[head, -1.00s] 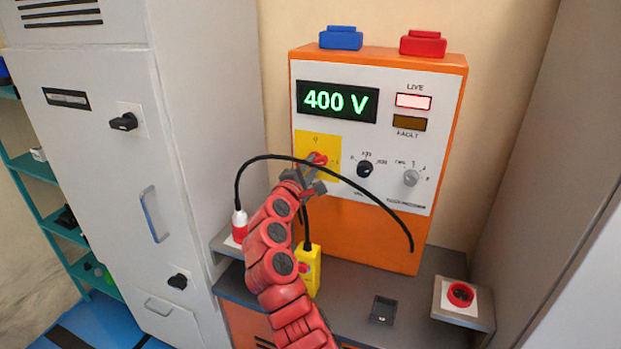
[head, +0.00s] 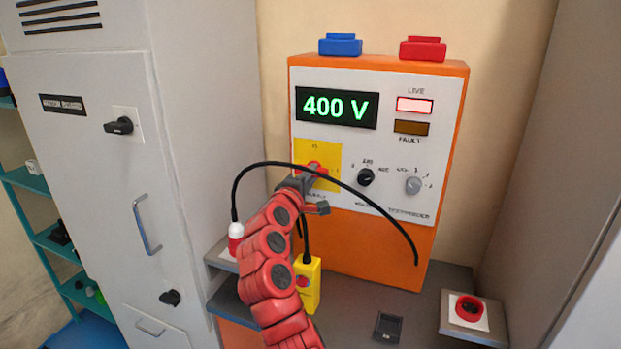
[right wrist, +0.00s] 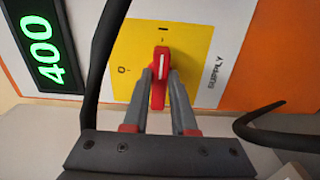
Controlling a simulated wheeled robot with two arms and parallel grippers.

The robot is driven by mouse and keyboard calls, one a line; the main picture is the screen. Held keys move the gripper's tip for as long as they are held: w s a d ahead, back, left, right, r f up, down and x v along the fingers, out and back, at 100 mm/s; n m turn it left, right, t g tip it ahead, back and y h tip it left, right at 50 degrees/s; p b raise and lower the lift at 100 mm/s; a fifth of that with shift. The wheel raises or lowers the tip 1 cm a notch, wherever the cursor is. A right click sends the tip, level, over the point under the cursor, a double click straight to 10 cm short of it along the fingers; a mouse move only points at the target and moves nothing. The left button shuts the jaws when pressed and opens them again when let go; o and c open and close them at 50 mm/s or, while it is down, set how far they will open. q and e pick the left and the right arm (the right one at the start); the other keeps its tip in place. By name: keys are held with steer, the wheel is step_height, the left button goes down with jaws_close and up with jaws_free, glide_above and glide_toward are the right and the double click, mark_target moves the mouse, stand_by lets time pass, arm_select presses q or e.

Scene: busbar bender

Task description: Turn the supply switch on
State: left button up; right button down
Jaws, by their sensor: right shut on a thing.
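The supply switch (right wrist: 160,68) is a red handle on a yellow plate (right wrist: 190,50) in the right wrist view. Its white line points at the "I" mark; the "O" mark lies to the left in that view. My right gripper (right wrist: 161,88) is shut on the handle, one finger on each side. In the head view the right gripper (head: 313,182) covers part of the switch on the orange supply box (head: 375,245). The display (head: 336,107) reads 400 V, the LIVE lamp (head: 415,105) is lit pale pink and the FAULT lamp (head: 411,128) is dark amber. My left gripper is out of view.
A black cable (head: 385,220) arches across the panel in front of the switch. Two knobs, black (head: 366,177) and grey (head: 413,186), are to the right. A grey cabinet (head: 105,200) stands left.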

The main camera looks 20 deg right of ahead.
steer(key=c, duration=0.7)
jaws_free()
steer(key=b+v, duration=0.2)
steer(key=v, duration=1.5)
steer(key=shift+s+a, duration=0.1)
steer(key=shift+s, duration=0.05)
